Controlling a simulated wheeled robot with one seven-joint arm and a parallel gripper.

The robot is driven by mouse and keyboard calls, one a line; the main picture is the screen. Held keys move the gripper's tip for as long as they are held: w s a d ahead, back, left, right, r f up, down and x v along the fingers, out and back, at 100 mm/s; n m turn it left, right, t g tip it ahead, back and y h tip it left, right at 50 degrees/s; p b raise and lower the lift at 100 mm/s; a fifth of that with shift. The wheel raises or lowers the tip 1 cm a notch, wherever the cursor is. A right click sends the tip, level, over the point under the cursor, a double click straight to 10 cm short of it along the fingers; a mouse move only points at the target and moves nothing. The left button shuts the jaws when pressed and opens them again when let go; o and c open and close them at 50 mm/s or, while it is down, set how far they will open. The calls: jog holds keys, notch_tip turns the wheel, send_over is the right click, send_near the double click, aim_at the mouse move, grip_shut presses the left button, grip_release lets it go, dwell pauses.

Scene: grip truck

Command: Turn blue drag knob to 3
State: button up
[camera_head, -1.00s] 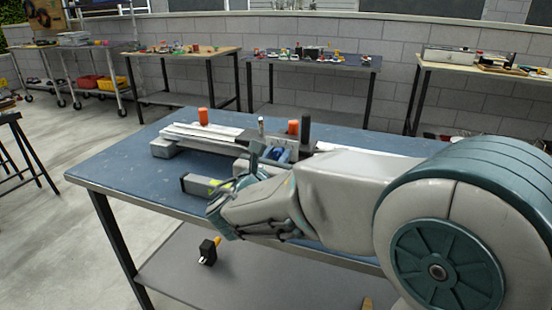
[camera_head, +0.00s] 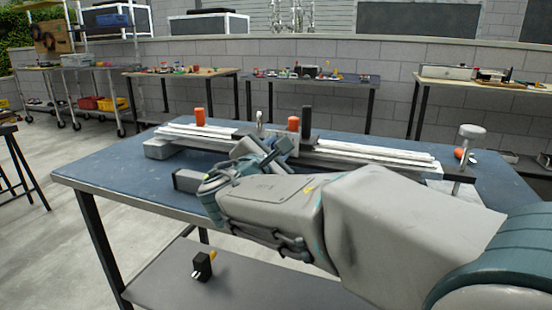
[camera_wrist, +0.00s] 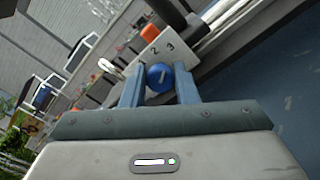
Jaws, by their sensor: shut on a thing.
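The blue drag knob (camera_wrist: 160,78) sits between the two fingers of my gripper (camera_wrist: 158,88) in the wrist view, and they are shut on its sides. A short slanted white mark shows on the knob's face. The pale plate (camera_wrist: 172,52) behind it carries the numerals 2 and 3 just above the knob; no 1 is clear. I cannot tell exactly which numeral the mark points at. In the head view my gripper (camera_head: 262,155) is at the middle of the white rail device (camera_head: 375,150), and the knob is hidden there.
The device lies along the blue table (camera_head: 115,172). The table's left part is clear.

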jog(key=shift+f, duration=0.1)
dwell(0.4)
jog(key=o, duration=1)
jog(key=p+v, duration=0.3)
jog(key=v, duration=0.9)
jog(key=shift+s+a, duration=0.15)
jog(key=shift+s, duration=0.15)
jog(key=shift+s+a, duration=0.15)
jog(key=shift+s, duration=0.4)
